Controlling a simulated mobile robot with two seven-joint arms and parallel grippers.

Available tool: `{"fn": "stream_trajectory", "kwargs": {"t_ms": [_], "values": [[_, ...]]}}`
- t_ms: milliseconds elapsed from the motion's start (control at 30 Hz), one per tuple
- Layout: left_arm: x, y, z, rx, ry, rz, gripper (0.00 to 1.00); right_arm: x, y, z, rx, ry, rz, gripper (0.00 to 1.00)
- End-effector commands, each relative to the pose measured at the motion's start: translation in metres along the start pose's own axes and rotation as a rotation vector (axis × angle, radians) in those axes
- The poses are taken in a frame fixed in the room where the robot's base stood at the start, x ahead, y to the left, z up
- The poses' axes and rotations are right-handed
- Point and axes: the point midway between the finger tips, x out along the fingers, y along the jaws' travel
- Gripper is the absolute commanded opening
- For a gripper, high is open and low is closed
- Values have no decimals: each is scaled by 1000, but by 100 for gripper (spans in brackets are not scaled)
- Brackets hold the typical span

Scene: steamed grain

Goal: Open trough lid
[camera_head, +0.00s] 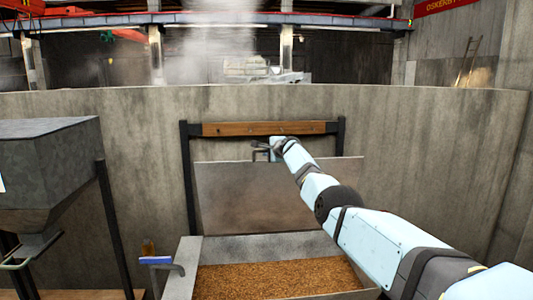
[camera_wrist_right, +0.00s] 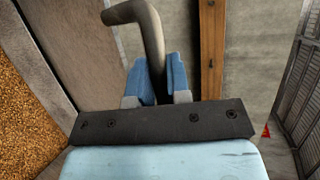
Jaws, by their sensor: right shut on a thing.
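The trough (camera_head: 185,270) is at the bottom centre of the head view, with brown grain (camera_head: 275,279) showing inside it. Its grey lid (camera_head: 265,200) stands raised behind the grain, in front of the wall. My right gripper (camera_head: 271,149) is at the lid's upper edge. In the right wrist view its blue fingers (camera_wrist_right: 157,82) are shut on the dark bent handle (camera_wrist_right: 146,25). The lid (camera_wrist_right: 75,45) shows there at the left, beside the grain (camera_wrist_right: 25,125). My left gripper is not in view.
A wooden beam (camera_head: 262,128) between dark posts (camera_head: 187,175) is behind the lid. A grey hopper (camera_head: 50,165) stands at the left. A blue-gripped lever (camera_head: 156,261) is at the trough's left corner. A curved concrete wall (camera_head: 430,160) closes the back.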

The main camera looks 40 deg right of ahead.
Motion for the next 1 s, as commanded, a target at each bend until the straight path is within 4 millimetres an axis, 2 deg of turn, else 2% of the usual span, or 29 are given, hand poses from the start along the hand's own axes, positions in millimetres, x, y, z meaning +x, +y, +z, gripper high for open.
{"fn": "stream_trajectory", "kwargs": {"t_ms": [533,567,667,1000], "values": [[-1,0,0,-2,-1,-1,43,0,-2,-2,-1,0,6,0],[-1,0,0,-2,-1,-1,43,0,-2,-2,-1,0,6,19],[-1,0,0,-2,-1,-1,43,0,-2,-2,0,0,7,41],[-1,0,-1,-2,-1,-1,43,0,-2,-2,1,0,7,41]]}}
